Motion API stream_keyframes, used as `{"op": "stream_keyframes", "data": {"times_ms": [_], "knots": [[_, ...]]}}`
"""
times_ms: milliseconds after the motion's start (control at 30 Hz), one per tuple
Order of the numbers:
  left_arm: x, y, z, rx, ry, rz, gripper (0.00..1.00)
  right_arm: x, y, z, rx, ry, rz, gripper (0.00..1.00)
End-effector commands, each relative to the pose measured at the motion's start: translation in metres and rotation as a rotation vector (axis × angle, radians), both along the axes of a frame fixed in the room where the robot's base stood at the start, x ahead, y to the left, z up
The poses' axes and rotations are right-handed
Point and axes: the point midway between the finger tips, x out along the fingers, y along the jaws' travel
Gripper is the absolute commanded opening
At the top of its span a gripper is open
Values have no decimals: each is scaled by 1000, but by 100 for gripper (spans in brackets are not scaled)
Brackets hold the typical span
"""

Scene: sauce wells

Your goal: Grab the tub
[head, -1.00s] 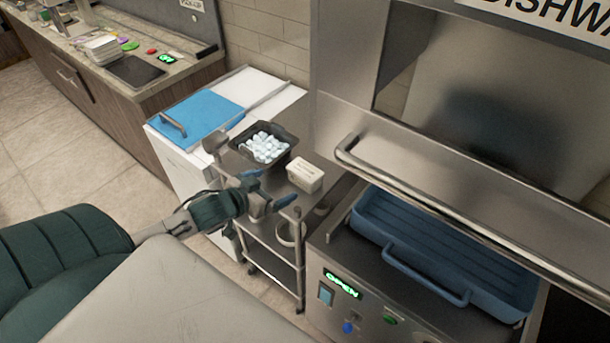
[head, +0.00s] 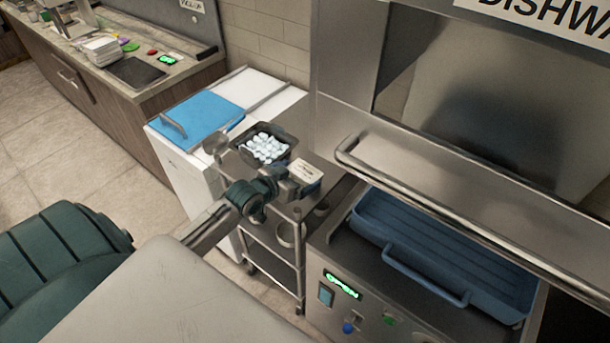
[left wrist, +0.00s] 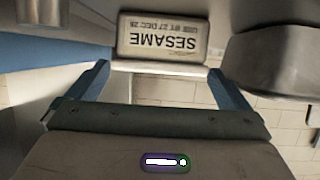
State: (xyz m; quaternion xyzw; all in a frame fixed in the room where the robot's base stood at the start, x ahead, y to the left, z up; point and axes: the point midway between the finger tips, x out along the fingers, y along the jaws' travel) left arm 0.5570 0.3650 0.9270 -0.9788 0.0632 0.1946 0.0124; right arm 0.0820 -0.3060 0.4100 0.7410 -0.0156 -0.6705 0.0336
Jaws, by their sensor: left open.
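The tub (head: 307,171) is a small pale box on the top shelf of the metal cart. In the left wrist view its lid (left wrist: 162,37) carries a label reading SESAME, upside down. My left gripper (head: 300,187) is at the tub's near side and partly covers it in the head view. In the left wrist view its two blue fingers (left wrist: 160,72) are open and spread about as wide as the tub, with the tub's near edge between the fingertips. I cannot tell whether the fingers touch it. My right gripper is not in view.
A dark pan (head: 247,154) of pale rounded pieces stands on the cart (head: 270,262) behind the tub. A white chest with a blue lid (head: 205,118) is at the left. The dishwasher with a blue rack (head: 440,245) is close on the right.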

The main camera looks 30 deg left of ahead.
Motion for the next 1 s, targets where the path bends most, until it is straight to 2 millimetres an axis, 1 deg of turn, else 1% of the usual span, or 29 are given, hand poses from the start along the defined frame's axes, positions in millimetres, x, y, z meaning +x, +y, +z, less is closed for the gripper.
{"op": "stream_keyframes", "data": {"times_ms": [100, 300, 467, 500, 533, 767, 867, 1000], "knots": [[6, -1, -2, -1, 1, -1, 100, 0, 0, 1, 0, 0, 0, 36], [6, -1, -3, 1, 1, -1, 100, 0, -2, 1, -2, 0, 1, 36], [6, -1, -3, 1, 1, -1, 69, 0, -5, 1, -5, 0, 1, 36], [5, -1, -3, 1, 1, -1, 61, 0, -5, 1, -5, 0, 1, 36], [6, -1, -2, 0, -1, -1, 59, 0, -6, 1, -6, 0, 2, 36], [6, -1, 0, 1, -1, -2, 59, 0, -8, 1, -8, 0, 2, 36], [6, -1, 10, 3, -3, -4, 59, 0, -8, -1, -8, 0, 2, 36], [7, -1, 37, 5, -6, -5, 59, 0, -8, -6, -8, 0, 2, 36]]}}
